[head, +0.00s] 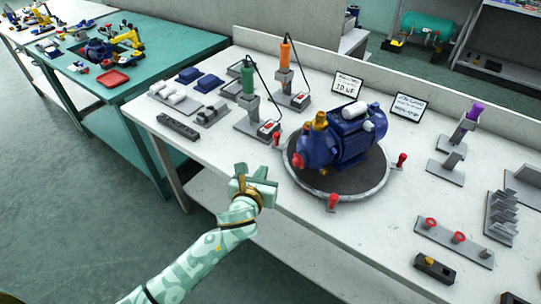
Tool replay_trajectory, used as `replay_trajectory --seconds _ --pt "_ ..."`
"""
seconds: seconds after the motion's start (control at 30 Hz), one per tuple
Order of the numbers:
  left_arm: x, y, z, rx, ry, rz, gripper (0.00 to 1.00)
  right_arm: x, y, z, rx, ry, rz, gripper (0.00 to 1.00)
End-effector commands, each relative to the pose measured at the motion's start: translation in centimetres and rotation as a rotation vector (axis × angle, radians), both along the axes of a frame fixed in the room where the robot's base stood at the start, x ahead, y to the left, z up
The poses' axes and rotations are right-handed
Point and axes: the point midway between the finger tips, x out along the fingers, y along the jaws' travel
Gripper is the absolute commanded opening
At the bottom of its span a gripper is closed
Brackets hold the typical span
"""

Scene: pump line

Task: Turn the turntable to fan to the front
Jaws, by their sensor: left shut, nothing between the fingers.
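The turntable (347,193) is a round dark disc with a light rim on the white workbench. Several red-topped pegs stand around its rim, one at the near edge (333,202) and one at the right (401,160). A blue pump (345,137) with brass and red fittings lies on it, its fitting end toward the left and near side, its ribbed motor end toward the right. My left gripper (258,187) is shut and empty, just left of the turntable and near the bench's front edge, apart from the pegs. My right gripper is not in view.
Green (248,82) and orange (285,55) screwdrivers stand in holders behind left. Two label cards (408,107) stand behind the pump. A purple-topped tool (474,113) and a peg strip (455,240) are at the right. A teal table (140,75) stands left.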

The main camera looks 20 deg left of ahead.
Motion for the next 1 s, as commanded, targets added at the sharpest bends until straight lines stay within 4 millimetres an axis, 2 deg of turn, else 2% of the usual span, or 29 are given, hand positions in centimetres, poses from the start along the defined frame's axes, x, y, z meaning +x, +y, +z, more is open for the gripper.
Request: replay_trajectory --seconds 0.03,0.2,0.4,0.6,1.0 --pt "1.2 0.1 -0.9 -0.001 0.002 0.000 0.00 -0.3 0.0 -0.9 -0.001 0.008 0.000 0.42" --pt "4.6 0.3 -2.0 -0.001 0.002 0.001 0.00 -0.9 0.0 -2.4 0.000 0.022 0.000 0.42" --pt "7.6 0.5 -1.9 -0.002 0.000 0.001 0.00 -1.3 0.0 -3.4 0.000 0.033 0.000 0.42" --pt "8.9 0.5 -1.7 -0.001 0.000 -0.001 0.00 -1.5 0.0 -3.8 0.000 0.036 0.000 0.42" --pt "9.0 1.0 -1.3 0.002 -0.004 -0.007 0.00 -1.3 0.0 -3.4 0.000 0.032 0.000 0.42"
